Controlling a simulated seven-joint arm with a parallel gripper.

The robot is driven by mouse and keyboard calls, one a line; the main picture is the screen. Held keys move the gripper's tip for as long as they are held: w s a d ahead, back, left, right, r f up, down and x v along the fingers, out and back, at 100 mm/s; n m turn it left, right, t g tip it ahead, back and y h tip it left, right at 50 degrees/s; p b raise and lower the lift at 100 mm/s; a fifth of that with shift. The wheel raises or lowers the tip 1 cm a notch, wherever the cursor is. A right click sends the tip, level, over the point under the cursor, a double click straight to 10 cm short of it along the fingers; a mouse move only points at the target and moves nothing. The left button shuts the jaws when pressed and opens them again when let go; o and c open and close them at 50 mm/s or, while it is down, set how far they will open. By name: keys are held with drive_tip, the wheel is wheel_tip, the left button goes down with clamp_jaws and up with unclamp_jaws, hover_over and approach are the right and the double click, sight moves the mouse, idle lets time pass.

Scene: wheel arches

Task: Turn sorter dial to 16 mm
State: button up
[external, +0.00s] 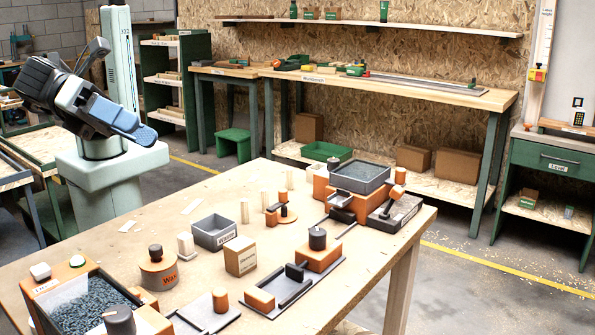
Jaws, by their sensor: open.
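My gripper (132,126) has blue-grey fingers and is held up at the left, beside the pale green column and well away from the things on the table. It is open and nothing shows between its fingers. An orange machine with a grey tray (360,173) on top stands at the table's far right corner; it may be the sorter. I cannot tell for certain which part is the sorter dial, and no 16 mm mark can be read.
On the wooden table (215,295) stand a bin of dark pellets (90,290), a round orange pot (158,270), a grey open box (214,232), a wooden box (241,256) and an orange block fixture with a dark knob (317,239). The table's left back area is mostly clear.

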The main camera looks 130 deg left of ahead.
drive_tip(key=w+a+r+n+g+y, duration=0.1)
drive_tip(key=w+a+r+y, duration=0.1)
drive_tip(key=a, duration=0.6)
drive_tip(key=w+a+r+g+y, duration=0.1)
drive_tip(key=w+a+r, duration=0.15)
drive_tip(key=a, duration=0.55)
drive_tip(key=n+g+h, duration=0.7)
drive_tip(key=n+g, duration=0.5)
drive_tip(key=n, duration=0.1)
hover_over(333, 159)
wheel_tip(333, 159, down, 20)
wheel_tip(333, 159, down, 13)
drive_tip(key=shift+w+r, duration=0.15)
drive_tip(key=shift+c, duration=0.3)
drive_tip(key=c, duration=0.7)
drive_tip(key=shift+c, duration=0.2)
